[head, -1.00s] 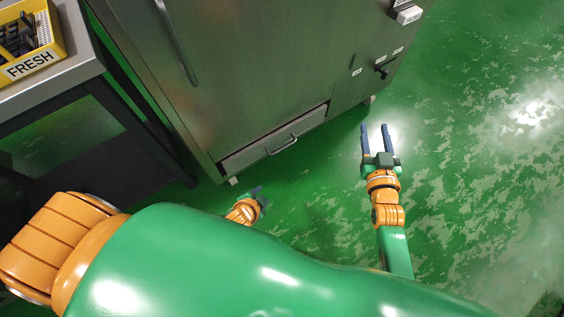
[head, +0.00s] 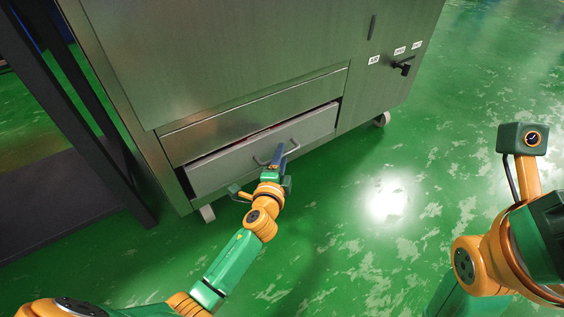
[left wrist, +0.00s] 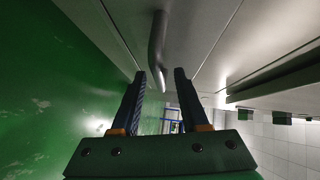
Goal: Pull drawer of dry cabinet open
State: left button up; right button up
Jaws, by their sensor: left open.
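The dry cabinet (head: 230,50) is a grey metal cabinet. Its low drawer (head: 225,170) stands slightly out, with a dark gap along its top edge. The drawer has a bar handle (head: 293,144). My left gripper (head: 281,153) is at the handle in the head view, its fingers pointing at the drawer front. In the left wrist view my left gripper (left wrist: 162,76) is open, and the handle bar (left wrist: 157,48) runs down to between its fingertips. I cannot tell whether the fingers touch it. My right arm is at the right edge; its gripper does not show.
A dark table frame (head: 75,110) stands close on the left of the cabinet. A black knob (head: 403,67) and small white labels are on the cabinet's right part. Casters (head: 207,213) carry the cabinet. The green floor (head: 340,240) in front is clear.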

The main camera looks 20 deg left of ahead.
pick_arm(q)
jog(key=shift+w+a+f, duration=0.1)
jog(key=shift+w+f, duration=0.05)
jog(key=shift+w, duration=0.5)
grip_shut()
dwell(0.9)
